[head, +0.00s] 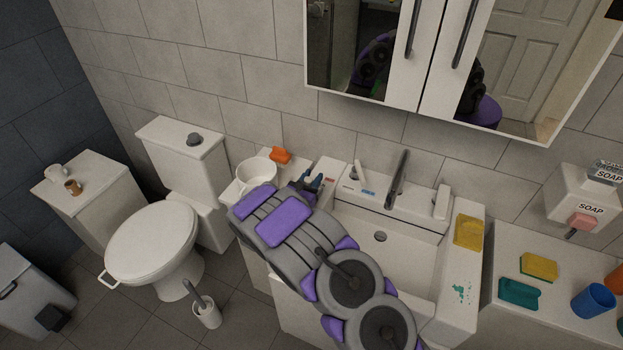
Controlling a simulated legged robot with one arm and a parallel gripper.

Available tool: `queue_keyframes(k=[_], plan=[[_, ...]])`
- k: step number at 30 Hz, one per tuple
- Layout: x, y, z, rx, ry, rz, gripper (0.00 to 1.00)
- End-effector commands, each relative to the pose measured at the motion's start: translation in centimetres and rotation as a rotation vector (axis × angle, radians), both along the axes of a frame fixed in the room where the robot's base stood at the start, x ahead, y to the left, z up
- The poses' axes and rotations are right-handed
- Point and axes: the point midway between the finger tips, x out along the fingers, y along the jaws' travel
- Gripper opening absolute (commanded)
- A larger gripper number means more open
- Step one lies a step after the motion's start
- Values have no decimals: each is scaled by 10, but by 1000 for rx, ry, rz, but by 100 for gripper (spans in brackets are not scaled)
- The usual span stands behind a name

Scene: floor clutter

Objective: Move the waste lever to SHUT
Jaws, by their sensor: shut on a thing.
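My gripper (314,182) is at the left back corner of the white washbasin (463,288), beside the tap ledge. Its dark fingers are small in the picture and partly hidden behind my arm. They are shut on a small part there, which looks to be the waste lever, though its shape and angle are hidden. A small red label and a blue label (369,193) sit on the ledge to the right of the gripper. Their words are too small to read.
A dark spout (399,178) rises behind the basin, with a white handle (441,201) on its right. A white mug (256,172) and an orange item (280,155) stand left of my gripper. A yellow sponge (468,232) lies on the basin's right rim. A mirror cabinet (436,60) hangs above.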

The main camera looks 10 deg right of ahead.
Motion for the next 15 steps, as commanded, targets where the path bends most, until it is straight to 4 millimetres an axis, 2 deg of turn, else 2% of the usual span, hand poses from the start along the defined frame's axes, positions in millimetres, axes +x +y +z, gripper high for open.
queue_keyframes(k=[15], plan=[[-4,6,-2,-44,-67,6,0]])
